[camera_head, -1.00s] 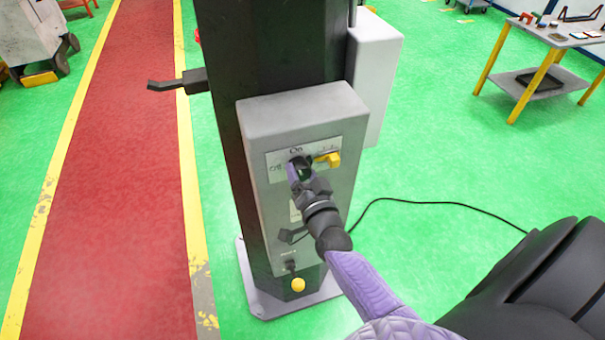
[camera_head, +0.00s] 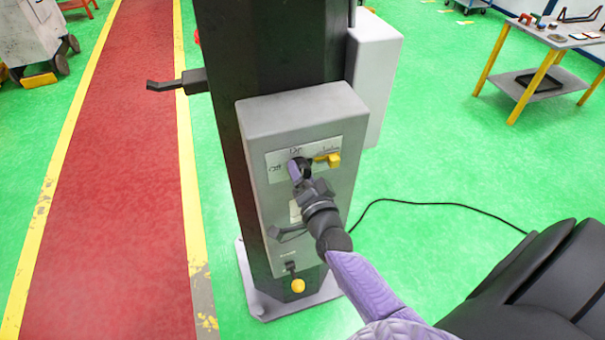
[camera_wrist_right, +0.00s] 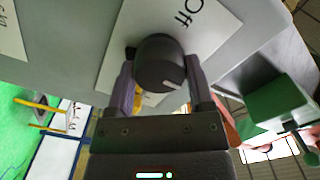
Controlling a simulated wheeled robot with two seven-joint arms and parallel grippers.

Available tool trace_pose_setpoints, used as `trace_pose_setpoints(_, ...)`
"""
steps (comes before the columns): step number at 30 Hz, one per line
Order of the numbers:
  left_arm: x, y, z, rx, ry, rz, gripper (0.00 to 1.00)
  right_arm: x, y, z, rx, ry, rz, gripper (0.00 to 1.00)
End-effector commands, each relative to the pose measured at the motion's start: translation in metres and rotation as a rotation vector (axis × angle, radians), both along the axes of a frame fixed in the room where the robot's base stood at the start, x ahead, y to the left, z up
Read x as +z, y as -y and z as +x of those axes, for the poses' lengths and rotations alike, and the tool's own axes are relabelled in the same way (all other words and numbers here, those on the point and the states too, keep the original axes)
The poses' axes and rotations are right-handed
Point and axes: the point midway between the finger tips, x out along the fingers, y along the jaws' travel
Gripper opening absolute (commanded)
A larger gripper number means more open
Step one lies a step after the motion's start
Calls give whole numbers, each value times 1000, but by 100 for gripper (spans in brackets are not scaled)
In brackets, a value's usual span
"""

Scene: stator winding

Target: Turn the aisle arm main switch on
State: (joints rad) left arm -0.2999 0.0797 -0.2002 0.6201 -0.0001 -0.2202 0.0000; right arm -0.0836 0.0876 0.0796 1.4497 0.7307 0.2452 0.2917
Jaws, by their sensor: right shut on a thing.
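The main switch is a dark round knob (camera_head: 306,164) on a white label plate (camera_head: 277,168) on the front of a grey box (camera_head: 260,125). The plate reads "Off" on the left, with another word above the knob. My right gripper (camera_head: 300,172) is shut on the knob, mostly covering it. In the right wrist view the knob (camera_wrist_right: 160,62) sits between both fingers, with a pale mark near its lower right edge and "Off" printed at the upper right. My left gripper is not in view.
A yellow switch (camera_head: 327,159) sits right beside the knob. The box is fixed to a dark column (camera_head: 225,60) with a side handle (camera_head: 180,82). A black cable (camera_head: 430,202) runs over the green floor. A table (camera_head: 555,40) stands at the back right.

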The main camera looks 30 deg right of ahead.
Motion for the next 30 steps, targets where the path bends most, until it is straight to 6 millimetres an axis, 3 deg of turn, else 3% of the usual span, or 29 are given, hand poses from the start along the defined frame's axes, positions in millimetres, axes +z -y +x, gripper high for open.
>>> trace_pose_setpoints(4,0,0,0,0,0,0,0,-1,0,0,0,-2,4,8)
trace_pose_setpoints(5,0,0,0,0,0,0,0,-1,0,0,0,-2,4,74)
trace_pose_setpoints(9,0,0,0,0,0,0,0,0,0,0,0,-1,2,100)
trace_pose_setpoints(17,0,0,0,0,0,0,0,0,-1,-3,0,-1,1,100)
trace_pose_setpoints(30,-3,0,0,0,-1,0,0,-2,-21,-88,0,-3,1,100)
